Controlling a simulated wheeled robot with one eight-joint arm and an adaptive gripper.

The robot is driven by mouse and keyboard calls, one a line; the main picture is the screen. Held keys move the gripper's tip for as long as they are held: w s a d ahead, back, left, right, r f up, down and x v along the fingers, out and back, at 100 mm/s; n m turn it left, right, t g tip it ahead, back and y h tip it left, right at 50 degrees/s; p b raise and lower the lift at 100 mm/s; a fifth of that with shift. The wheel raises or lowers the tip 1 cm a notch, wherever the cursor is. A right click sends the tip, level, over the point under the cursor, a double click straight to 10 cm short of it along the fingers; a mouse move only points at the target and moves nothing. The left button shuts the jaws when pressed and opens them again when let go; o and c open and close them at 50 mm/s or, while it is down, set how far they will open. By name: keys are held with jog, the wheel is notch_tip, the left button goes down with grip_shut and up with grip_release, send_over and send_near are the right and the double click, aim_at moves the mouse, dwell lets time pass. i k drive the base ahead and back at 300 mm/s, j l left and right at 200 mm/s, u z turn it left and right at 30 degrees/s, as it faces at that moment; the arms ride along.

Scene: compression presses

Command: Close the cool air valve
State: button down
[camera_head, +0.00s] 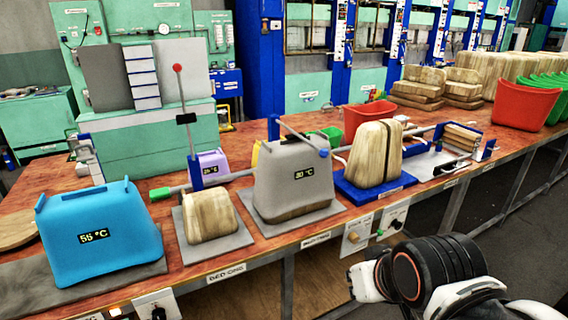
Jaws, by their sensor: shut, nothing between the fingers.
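No part is clearly labelled as the cool air valve at this size. Candidates show on and under the bench: a green-ended handle (160,193) on a horizontal grey pipe, a tan knob (353,237) and a dark knob (396,223) on white plates at the bench's front edge, and another dark knob (158,313) at the lower left. Whether any of these is open or closed cannot be told. My arm, black and white with an orange ring, fills the lower right, in front of the bench. My gripper's fingers are not in view.
On the bench (335,219) stand a blue cover (98,233) reading 55 °C, a grey cover (294,184) reading 30 °C, wooden blocks (208,215) and an upright red-knobbed lever (178,68). A red bin (526,103) stands at the right. Open floor lies right of the bench.

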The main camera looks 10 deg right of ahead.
aim_at(379, 232)
jog(key=z, duration=0.7)
jog(key=i+l+z, duration=0.1)
jog(key=l, duration=0.35)
jog(key=i+l+z, duration=0.15)
jog(key=l, duration=0.3)
jog(key=i+l+z, duration=0.1)
jog(key=l, duration=0.35)
jog(key=i+z, duration=0.15)
jog(key=k+u, duration=0.15)
